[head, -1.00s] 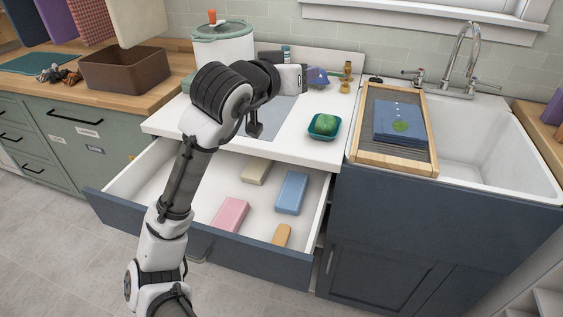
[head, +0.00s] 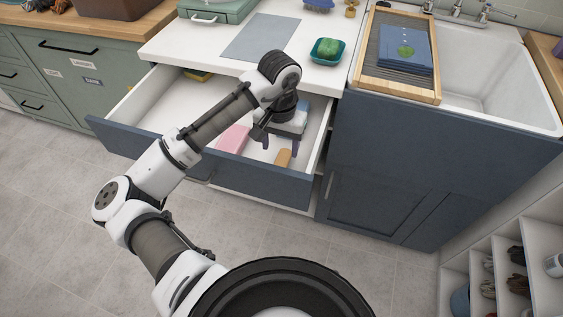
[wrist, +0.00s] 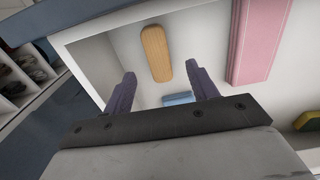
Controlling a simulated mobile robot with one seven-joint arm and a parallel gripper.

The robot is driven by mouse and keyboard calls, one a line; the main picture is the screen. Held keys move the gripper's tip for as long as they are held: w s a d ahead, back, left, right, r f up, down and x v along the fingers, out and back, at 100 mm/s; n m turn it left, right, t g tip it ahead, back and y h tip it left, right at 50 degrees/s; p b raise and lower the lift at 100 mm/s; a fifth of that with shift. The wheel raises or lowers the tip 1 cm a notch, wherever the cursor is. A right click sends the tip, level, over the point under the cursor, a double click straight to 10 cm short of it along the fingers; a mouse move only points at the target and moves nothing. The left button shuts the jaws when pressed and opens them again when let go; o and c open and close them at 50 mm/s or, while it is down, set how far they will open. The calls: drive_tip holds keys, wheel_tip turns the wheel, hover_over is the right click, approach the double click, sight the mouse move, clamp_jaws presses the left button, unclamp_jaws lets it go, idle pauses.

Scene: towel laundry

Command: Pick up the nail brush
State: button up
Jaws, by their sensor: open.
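A small tan wooden block with rounded ends, which looks like the nail brush (head: 283,158), lies in the open drawer (head: 127,104) near its front right. Its bristles are not visible. My gripper (head: 280,147) is inside the drawer area, pointing down, open and empty, just behind the brush in the head view. In the wrist view the brush (wrist: 156,53) lies beyond my two purple fingertips (wrist: 161,73), roughly in line with the gap between them and apart from them.
A pink block (head: 234,139) lies left of the brush. A blue block (wrist: 179,99) shows between the fingers in the wrist view and is mostly hidden in the head view. A yellow-and-green item (head: 198,76) lies at the drawer's back left. Drawer walls and the counter edge are close by.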

sight(282, 160)
drive_tip(key=shift+w+d+f+p, duration=0.1)
drive_tip(key=shift+f+p, duration=0.25)
drive_tip(key=shift+f, duration=1.2)
drive_tip(key=shift+w+d+f+p, duration=0.1)
drive_tip(key=shift+f+p, duration=0.25)
drive_tip(key=shift+f, duration=1.15)
drive_tip(key=shift+c, duration=0.5)
drive_tip(key=c, duration=1)
